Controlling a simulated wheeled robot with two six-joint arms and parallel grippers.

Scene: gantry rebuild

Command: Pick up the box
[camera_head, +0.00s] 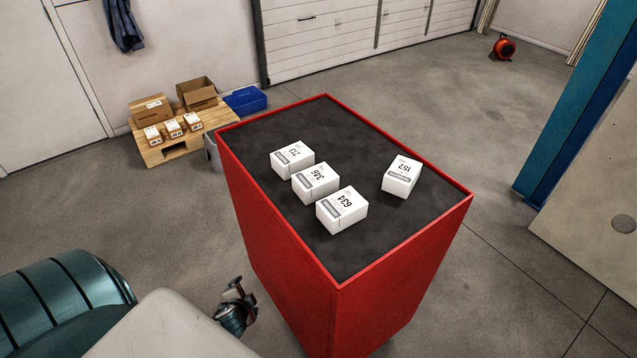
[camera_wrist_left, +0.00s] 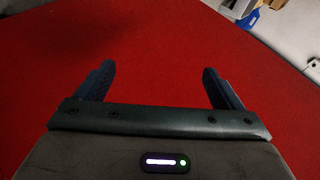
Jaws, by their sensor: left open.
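Several white boxes with printed numbers stand on the dark top of a red cabinet (camera_head: 270,225) in the head view. The box marked 213 (camera_head: 292,160), the box marked 346 (camera_head: 315,183) and the box marked 634 (camera_head: 342,209) form a slanting row. The box marked 152 (camera_head: 401,177) stands apart to their right. My left gripper (camera_head: 240,290) is low beside the cabinet's left side, below its top. In the left wrist view its two fingers (camera_wrist_left: 156,85) are apart with nothing between them, facing the red panel. My right gripper is not in view.
A wooden pallet (camera_head: 155,153) with brown cartons stands on the floor at the back left, with a blue bin (camera_head: 245,100) beside it. A blue post (camera_head: 575,120) stands at the right. The cabinet top has a raised red rim (camera_head: 400,245). Its back part is clear.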

